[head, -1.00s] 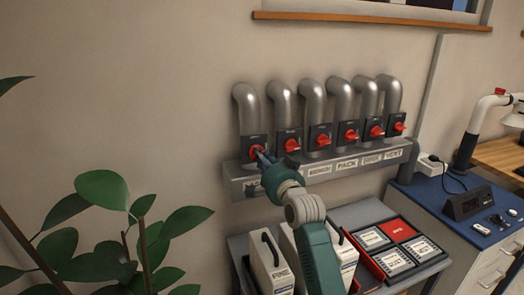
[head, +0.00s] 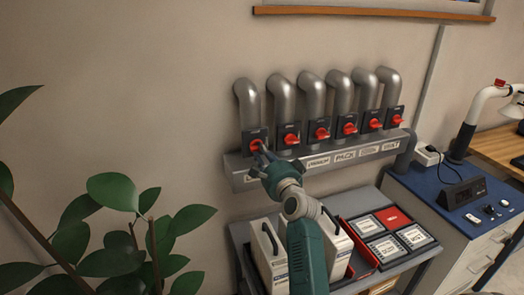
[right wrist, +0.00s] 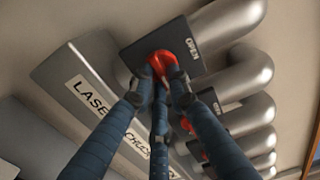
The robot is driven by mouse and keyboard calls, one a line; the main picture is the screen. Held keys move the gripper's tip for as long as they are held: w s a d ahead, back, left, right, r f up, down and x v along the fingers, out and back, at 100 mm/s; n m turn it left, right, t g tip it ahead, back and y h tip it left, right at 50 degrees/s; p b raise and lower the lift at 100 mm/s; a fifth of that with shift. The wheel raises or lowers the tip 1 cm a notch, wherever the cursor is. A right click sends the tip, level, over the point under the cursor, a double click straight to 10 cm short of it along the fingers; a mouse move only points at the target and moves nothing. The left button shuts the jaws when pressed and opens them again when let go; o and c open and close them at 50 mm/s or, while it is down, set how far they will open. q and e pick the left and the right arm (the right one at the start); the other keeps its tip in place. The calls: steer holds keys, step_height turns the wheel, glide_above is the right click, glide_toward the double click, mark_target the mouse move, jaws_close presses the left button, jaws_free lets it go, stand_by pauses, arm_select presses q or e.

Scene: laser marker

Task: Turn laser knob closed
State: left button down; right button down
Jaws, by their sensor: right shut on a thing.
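The laser knob (head: 256,145) is the red knob at the far left of a row of red knobs on dark plates below metal pipes. In the right wrist view the red knob (right wrist: 163,62) sits on a dark plate (right wrist: 188,37) marked OPEN, beside a label reading LASER (right wrist: 90,93). My right gripper (head: 263,154) is at this knob, and in the wrist view its fingers (right wrist: 160,88) are shut on it. The fingers hide part of the knob, so its exact angle is hard to tell. My left gripper is not in view.
Several other red knobs (head: 321,133) continue to the right along the labelled grey rail (head: 237,172). Below stands a grey table with white cases (head: 268,249) and a red-and-grey tray. A blue-topped cabinet (head: 432,196) is at right, and a leafy plant (head: 112,190) at lower left.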

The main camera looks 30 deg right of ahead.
steer(key=shift+f, duration=0.1)
stand_by(0.3)
steer(key=c, duration=1.7)
jaws_free()
steer(key=shift+o, duration=0.2)
steer(key=v, duration=1.2)
